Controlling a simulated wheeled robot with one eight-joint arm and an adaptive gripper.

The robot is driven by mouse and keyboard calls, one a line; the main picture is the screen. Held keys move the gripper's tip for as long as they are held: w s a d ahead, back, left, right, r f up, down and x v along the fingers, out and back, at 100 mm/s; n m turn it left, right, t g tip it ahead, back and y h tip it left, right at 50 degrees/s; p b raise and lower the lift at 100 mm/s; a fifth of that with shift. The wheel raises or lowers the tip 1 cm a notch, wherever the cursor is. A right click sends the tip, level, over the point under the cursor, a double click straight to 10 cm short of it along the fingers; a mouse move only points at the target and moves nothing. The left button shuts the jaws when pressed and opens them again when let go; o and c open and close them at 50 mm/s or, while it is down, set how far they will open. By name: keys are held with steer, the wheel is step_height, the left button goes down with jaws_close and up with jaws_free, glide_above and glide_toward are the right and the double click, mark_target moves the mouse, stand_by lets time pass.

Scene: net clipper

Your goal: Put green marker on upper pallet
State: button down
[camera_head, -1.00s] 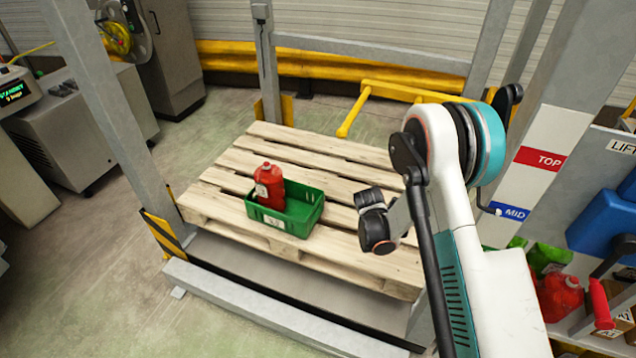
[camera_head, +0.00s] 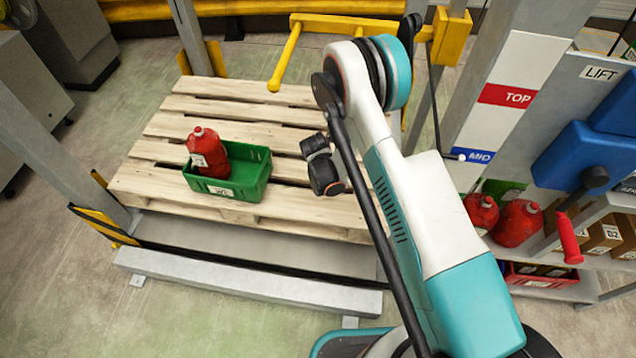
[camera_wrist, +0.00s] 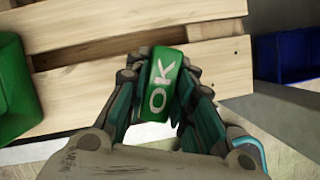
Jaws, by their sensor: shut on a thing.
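The green marker, a small green piece with white "OK" letters (camera_wrist: 161,84), is held between the fingers of my gripper (camera_wrist: 162,100) in the wrist view. The gripper is shut on it. A wooden slatted pallet (camera_head: 225,115) lies in the lift frame in the head view. It also shows in the wrist view (camera_wrist: 120,60), behind the held marker. In the head view my arm ends at the pallet's right side, and the gripper's fingers and marker are not visible there. I cannot tell how high the marker is above the pallet.
A green crate (camera_head: 245,180) with a red bottle (camera_head: 206,152) stands on the pallet's front left part. The post (camera_head: 500,100) bears TOP and MID labels. A shelf at right holds red bottles (camera_head: 520,222). A blue bin (camera_wrist: 290,45) shows in the wrist view.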

step_height(320, 180, down, 14)
steer(key=b, duration=0.4)
steer(key=shift+f, duration=0.2)
steer(key=c, duration=1.4)
jaws_free()
steer(key=shift+o, duration=0.2)
steer(key=shift+r, duration=0.1)
steer(key=shift+r, duration=0.1)
